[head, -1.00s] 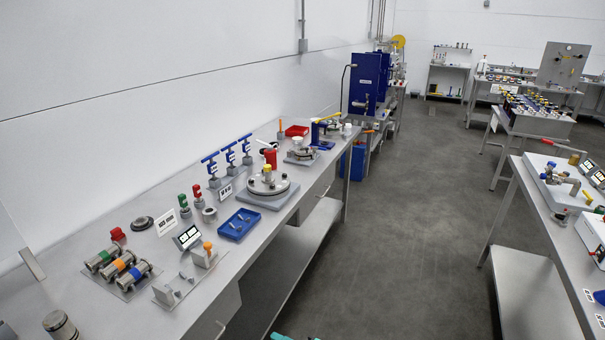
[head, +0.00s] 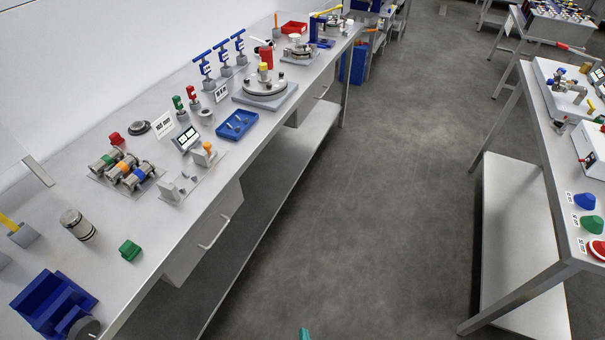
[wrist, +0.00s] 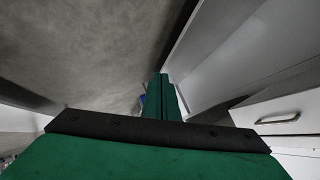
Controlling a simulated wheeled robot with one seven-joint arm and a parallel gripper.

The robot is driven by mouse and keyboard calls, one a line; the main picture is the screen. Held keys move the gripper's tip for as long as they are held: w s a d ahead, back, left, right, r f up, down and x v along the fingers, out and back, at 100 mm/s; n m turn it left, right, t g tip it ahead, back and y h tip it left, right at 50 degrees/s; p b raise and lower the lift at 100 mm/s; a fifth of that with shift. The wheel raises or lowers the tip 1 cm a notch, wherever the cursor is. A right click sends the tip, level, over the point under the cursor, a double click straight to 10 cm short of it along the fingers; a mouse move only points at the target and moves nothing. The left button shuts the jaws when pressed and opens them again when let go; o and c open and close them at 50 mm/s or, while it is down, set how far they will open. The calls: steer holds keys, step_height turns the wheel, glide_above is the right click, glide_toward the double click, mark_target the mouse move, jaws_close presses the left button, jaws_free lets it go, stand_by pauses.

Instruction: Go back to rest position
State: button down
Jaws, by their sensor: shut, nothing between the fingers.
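My gripper (wrist: 161,80) shows in the wrist view as green fingers pressed together with nothing between them. In the head view only a small teal tip (head: 305,334) shows at the bottom edge, over the floor of the aisle. The gripper is clear of the benches' objects and touches nothing that I can see. The rest of my arm is out of the head view.
A long steel bench (head: 215,195) with valves, a blue tray (head: 237,125) and a flanged lid (head: 265,88) runs along the left. A drawer handle (head: 214,234) sticks out from it. Another bench (head: 545,150) stands at right. The grey floor (head: 400,180) between is clear.

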steer(key=s+r+n+t, duration=0.1)
steer(key=s+r, duration=0.3)
steer(key=r, duration=0.4)
steer(key=s+r+n+t+h, duration=0.1)
steer(key=s+r+n+t, duration=0.1)
steer(key=s+r, duration=0.3)
steer(key=s+r+n+t, duration=0.1)
steer(key=s+r, duration=0.4)
steer(key=r, duration=0.8)
steer(key=shift+a+r+n+t+h, duration=0.15)
steer(key=shift+a+n+t+h, duration=0.2)
steer(key=shift+n, duration=0.45)
